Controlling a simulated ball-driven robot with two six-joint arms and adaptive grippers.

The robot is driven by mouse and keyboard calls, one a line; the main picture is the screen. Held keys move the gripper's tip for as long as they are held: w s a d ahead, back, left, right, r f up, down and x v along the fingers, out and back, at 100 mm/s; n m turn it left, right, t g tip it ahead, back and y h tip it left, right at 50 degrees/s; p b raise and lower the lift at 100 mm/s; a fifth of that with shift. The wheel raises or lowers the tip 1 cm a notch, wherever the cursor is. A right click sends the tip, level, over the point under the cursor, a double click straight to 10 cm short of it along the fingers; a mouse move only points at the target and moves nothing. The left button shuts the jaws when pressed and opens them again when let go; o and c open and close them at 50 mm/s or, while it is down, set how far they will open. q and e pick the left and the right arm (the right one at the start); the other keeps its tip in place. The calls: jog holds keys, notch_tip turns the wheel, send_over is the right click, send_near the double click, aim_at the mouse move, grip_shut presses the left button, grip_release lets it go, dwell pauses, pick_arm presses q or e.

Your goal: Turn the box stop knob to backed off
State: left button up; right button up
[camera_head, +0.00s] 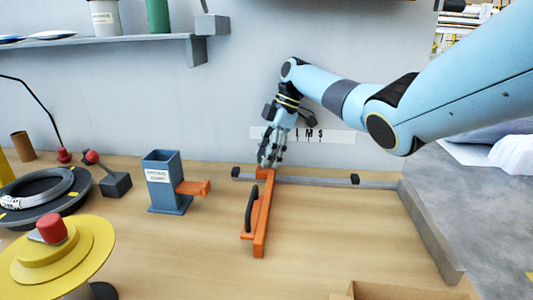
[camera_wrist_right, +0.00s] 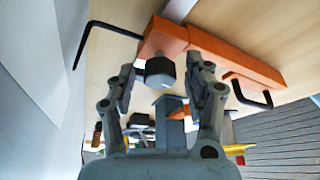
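The orange box stop (camera_head: 262,215) lies across the bench with its far end at the metal rail (camera_head: 315,181). A black handle stands along its side. In the right wrist view the orange stop (camera_wrist_right: 235,62) carries a dark knob with a pale end (camera_wrist_right: 160,72). My right gripper (camera_head: 268,163) is over the far end of the stop and hides the knob in the head view. In the wrist view my right gripper (camera_wrist_right: 160,75) is open, with a finger on each side of the knob and gaps showing. My left gripper is not in view.
A blue dispenser (camera_head: 163,192) with an orange tab stands left of the stop. A yellow turntable with a red knob (camera_head: 50,229) and a coil on a dark disc (camera_head: 40,193) are further left. A grey side rail (camera_head: 432,235) bounds the right. The bench around the stop is clear.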

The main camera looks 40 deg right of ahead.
jog(key=shift+r, duration=0.1)
notch_tip(320, 180, up, 10)
dwell(0.6)
dwell(0.4)
